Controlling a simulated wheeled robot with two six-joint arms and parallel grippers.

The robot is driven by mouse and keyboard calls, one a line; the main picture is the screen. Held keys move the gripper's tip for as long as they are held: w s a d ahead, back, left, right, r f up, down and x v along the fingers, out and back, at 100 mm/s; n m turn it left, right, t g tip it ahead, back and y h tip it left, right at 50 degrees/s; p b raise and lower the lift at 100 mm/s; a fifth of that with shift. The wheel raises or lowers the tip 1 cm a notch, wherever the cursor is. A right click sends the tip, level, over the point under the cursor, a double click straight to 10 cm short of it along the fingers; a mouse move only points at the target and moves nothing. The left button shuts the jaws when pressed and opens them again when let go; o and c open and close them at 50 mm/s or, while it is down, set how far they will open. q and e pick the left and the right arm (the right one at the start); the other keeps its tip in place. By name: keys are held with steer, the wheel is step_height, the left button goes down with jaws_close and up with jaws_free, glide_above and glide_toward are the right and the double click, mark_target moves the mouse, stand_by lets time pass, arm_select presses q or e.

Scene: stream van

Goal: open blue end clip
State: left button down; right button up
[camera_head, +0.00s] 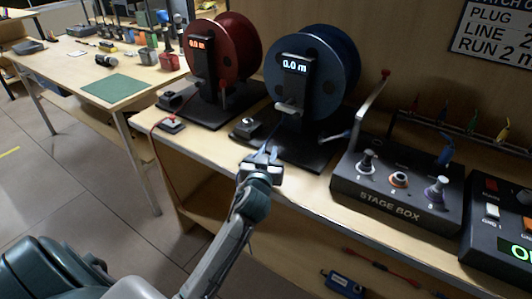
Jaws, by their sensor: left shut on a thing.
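The blue reel (337,72) stands on a black base on the bench, its post display reading 0.0 m. My left gripper (265,155) is at the bench's front edge, just in front of that base. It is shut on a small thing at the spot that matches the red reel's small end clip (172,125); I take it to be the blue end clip. The fingers hide most of it, so I cannot tell whether the clip is open. My right gripper is not in view.
The red reel (228,55) stands to the left, with a red cable hanging over the edge. The stage box (385,205), with several knobs, stands to the right. A dark box (247,127) sits just behind my left gripper. Another bench with a green mat (115,88) is at the far left.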

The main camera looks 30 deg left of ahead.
arm_select(q)
steer(key=c, duration=1.3)
jaws_free()
steer(key=shift+a, duration=0.15)
steer(key=shift+o, duration=0.2)
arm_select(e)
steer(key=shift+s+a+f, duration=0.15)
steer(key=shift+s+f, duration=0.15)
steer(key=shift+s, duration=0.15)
arm_select(q)
steer(key=shift+s+d+f, duration=0.1)
steer(key=shift+s+d, duration=0.15)
steer(key=shift+s, duration=0.2)
steer(key=b+v, duration=0.1)
steer(key=v, duration=0.9)
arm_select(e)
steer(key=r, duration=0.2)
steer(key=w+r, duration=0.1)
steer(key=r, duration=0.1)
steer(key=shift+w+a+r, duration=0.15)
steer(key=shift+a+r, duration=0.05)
arm_select(q)
steer(key=shift+w, duration=0.1)
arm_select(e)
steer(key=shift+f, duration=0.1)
